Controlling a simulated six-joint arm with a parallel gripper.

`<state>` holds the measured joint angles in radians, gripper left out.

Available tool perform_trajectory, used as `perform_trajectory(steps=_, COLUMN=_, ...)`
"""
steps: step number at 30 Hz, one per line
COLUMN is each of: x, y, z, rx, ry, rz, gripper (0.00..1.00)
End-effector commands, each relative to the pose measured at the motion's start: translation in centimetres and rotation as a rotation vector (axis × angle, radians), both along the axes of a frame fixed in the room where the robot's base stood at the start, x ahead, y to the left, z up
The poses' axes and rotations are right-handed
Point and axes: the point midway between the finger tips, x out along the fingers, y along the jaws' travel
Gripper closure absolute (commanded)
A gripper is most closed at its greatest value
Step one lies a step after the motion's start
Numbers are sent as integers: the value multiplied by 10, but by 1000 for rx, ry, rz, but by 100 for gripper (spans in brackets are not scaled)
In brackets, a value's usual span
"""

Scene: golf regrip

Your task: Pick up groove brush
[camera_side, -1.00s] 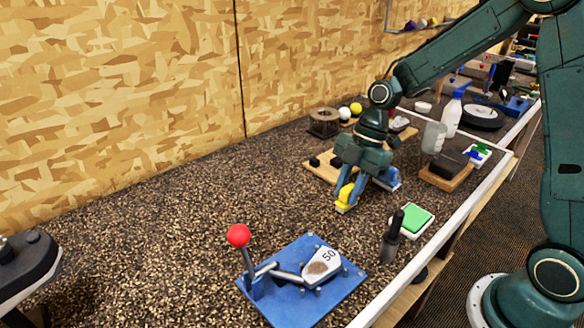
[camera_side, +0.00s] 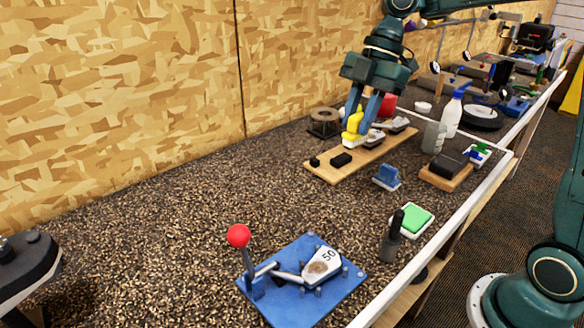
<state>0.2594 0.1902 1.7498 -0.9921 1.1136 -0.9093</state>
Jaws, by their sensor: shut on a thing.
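The groove brush appears to be the yellow block with a pale underside (camera_side: 351,128). It hangs in my gripper (camera_side: 360,117), whose blue fingers are shut on its upper part. The brush shows in front of the wooden board (camera_side: 322,171). I cannot tell how far above the board it is. The far finger and part of the grip are hidden.
A small blue block on a pale base (camera_side: 386,177) stands on the gravelly bench, right of the board. A green pad (camera_side: 411,221), a black-handled tool (camera_side: 393,235) and a blue lever plate (camera_side: 305,293) are nearer. A spray bottle (camera_side: 451,115) stands behind.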

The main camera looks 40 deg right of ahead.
Motion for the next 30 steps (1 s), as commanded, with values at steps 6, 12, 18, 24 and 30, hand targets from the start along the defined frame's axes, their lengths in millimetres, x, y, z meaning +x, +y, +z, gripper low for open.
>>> perform_trajectory(steps=6, x=1, y=0, z=20, rx=2, ry=-1, rz=0, gripper=98)
perform_trajectory(steps=12, x=0, y=0, z=28, rx=1, ry=-1, rz=-1, gripper=98)
perform_trajectory(steps=18, x=0, y=0, z=31, rx=0, ry=-1, rz=0, gripper=98)
perform_trajectory(steps=24, x=0, y=0, z=31, rx=0, ry=0, rz=-1, gripper=98)
perform_trajectory(steps=30, x=0, y=0, z=31, rx=0, ry=0, rz=0, gripper=98)
